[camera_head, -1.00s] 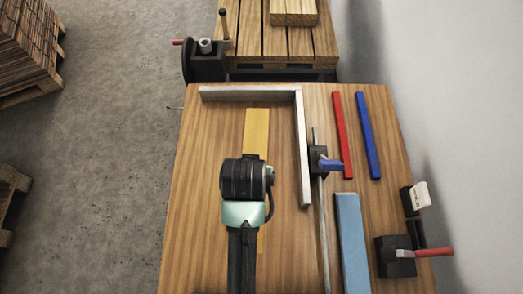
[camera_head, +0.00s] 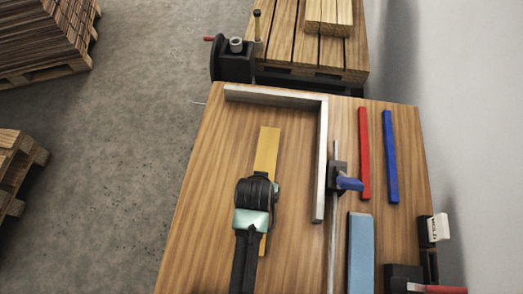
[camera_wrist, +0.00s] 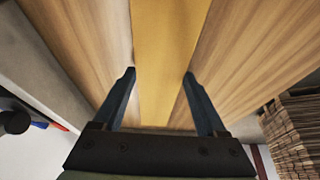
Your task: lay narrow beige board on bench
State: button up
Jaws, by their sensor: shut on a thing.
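The narrow beige board (camera_head: 267,148), yellowish in the light, is over the middle of the wooden bench (camera_head: 215,200), its long side running away from me. My gripper (camera_head: 257,192) is above its middle and hides part of it; a short piece shows on the near side. In the wrist view the board (camera_wrist: 168,60) runs between the two dark fingers of my gripper (camera_wrist: 158,76), which are shut on its sides. Whether the board touches the bench or hangs just above it I cannot tell.
A metal L-shaped square (camera_head: 320,160) lies right of and beyond the board. Further right are a blue-handled clamp (camera_head: 348,184), a red bar (camera_head: 364,155), a blue bar (camera_head: 390,155) and a light blue board (camera_head: 361,250). The bench's left side is clear.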

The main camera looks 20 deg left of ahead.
jog(key=shift+f, duration=0.1)
jog(key=o, duration=1.6)
jog(key=shift+c, duration=0.2)
jog(key=p+v, duration=0.1)
jog(key=v, duration=1.1)
